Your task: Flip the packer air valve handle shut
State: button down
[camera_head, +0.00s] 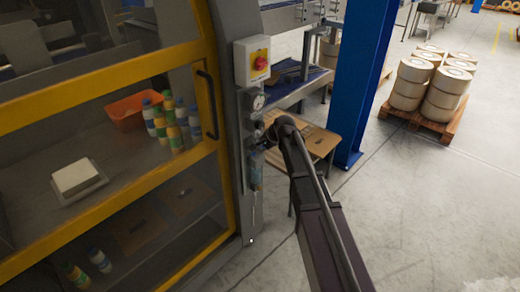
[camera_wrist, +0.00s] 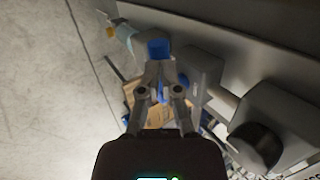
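A blue piece (camera_wrist: 158,48), which looks like the air valve handle, shows just beyond my fingertips in the wrist view. More blue shows between the fingers. My gripper (camera_wrist: 160,72) points at it with its two fingertips close together. I cannot tell whether they touch or grip the blue piece. In the head view my arm reaches to the air fittings on the grey packer post (camera_head: 250,222), below a round gauge (camera_head: 257,102). My arm's end hides the handle and most of my gripper there.
A grey box with a red knob (camera_head: 261,62) sits above the gauge. The yellow-framed packer door (camera_head: 110,80) is left of the post. Open floor (camera_head: 440,200) lies at right.

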jog(key=shift+w+a+r+p, duration=0.1)
jog(key=shift+r+p, duration=0.05)
jog(key=shift+p, duration=0.2)
jog(key=shift+w+r+p, duration=0.15)
jog(key=shift+r+p, duration=0.15)
jog(key=shift+p, duration=0.15)
jog(key=shift+r, duration=0.1)
jog(key=shift+r, duration=0.1)
jog(key=s+p+v, duration=0.1)
jog(key=p+v, duration=1)
jog(key=v, duration=0.2)
jog(key=shift+r+p, duration=0.3)
jog(key=shift+p, duration=0.05)
dwell(0.4)
jog(key=shift+s+a, duration=0.1)
jog(key=shift+s, duration=0.05)
dwell(0.3)
